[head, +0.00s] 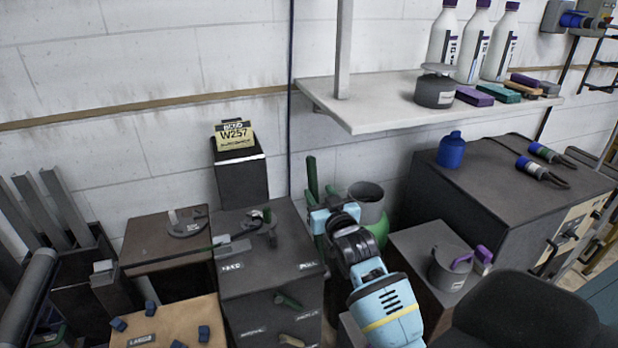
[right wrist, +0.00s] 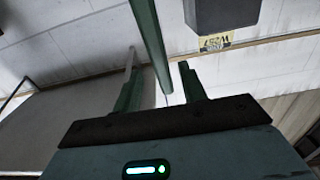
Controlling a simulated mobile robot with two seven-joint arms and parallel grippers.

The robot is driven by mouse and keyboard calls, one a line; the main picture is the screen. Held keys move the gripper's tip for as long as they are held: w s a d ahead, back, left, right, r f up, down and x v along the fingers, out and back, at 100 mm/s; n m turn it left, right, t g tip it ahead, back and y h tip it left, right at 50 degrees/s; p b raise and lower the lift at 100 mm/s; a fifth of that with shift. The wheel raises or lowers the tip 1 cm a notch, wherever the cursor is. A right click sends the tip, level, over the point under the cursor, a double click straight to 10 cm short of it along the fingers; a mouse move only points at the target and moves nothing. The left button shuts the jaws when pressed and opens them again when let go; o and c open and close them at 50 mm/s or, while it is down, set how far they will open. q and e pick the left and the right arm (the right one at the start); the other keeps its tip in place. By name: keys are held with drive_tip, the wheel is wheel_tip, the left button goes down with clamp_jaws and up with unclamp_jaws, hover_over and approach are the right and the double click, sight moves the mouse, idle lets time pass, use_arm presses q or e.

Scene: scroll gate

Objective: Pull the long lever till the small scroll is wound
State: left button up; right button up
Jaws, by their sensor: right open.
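My right gripper (head: 320,202) is open at the middle of the head view, beside the dark cabinet. In the right wrist view my gripper (right wrist: 158,80) shows two dark green fingers set apart. A long green bar (right wrist: 149,40), which looks like the lever, runs from the top edge down between the fingers; I cannot tell whether it touches either. In the head view a green upright (head: 312,175) shows at the gripper, and lever and finger are hard to tell apart. I cannot clearly identify the small scroll. My left gripper is not in view.
The dark cabinet (head: 270,285) has labels and small green and tan handles. A yellow W257 sign (head: 235,134) stands on a dark box. A white shelf (head: 380,105) with bottles overhangs at right. A grey pot (head: 368,203) stands close behind my gripper.

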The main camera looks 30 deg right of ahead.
sight(310, 179)
drive_tip(key=shift+x, duration=3.85)
drive_tip(key=shift+a, duration=0.1)
clamp_jaws()
